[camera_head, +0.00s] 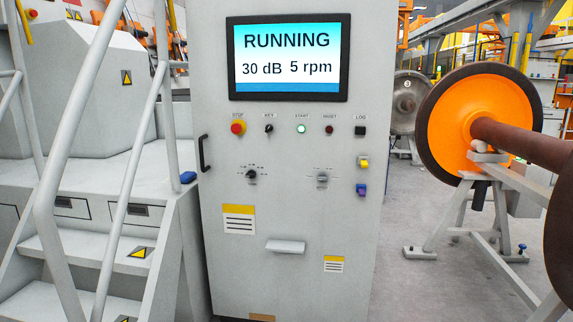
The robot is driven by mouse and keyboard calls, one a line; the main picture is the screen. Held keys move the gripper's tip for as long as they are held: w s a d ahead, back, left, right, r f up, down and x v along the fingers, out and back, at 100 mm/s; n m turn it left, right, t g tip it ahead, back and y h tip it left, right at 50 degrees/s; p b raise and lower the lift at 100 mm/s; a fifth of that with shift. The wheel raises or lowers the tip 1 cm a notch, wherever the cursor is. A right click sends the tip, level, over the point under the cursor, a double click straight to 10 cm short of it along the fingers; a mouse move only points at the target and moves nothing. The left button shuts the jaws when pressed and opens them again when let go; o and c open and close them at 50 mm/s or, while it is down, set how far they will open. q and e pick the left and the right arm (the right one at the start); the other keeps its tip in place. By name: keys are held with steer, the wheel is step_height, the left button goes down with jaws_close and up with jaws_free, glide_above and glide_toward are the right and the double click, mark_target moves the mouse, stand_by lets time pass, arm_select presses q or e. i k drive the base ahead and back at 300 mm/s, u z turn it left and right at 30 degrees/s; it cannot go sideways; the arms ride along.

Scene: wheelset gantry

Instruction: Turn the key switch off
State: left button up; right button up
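The key switch (269,129) is a small dark knob under the label KEY on the grey control cabinet (225,270). The screen (290,58) above reads RUNNING, 30 dB, 5 rpm. Neither of my grippers is in view.
White stair railings (88,100) and steps (85,247) stand to the left of the cabinet. An orange wheelset (450,120) rests on a grey stand (440,225) at the right. A small shelf (286,246) juts from the cabinet front. A black handle (203,153) is on its left edge.

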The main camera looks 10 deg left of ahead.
mark_target(270, 128)
steer(key=z, duration=0.25)
steer(key=k, duration=0.35)
steer(key=u, duration=1.25)
steer(key=i, duration=1.05)
steer(key=u, duration=0.05)
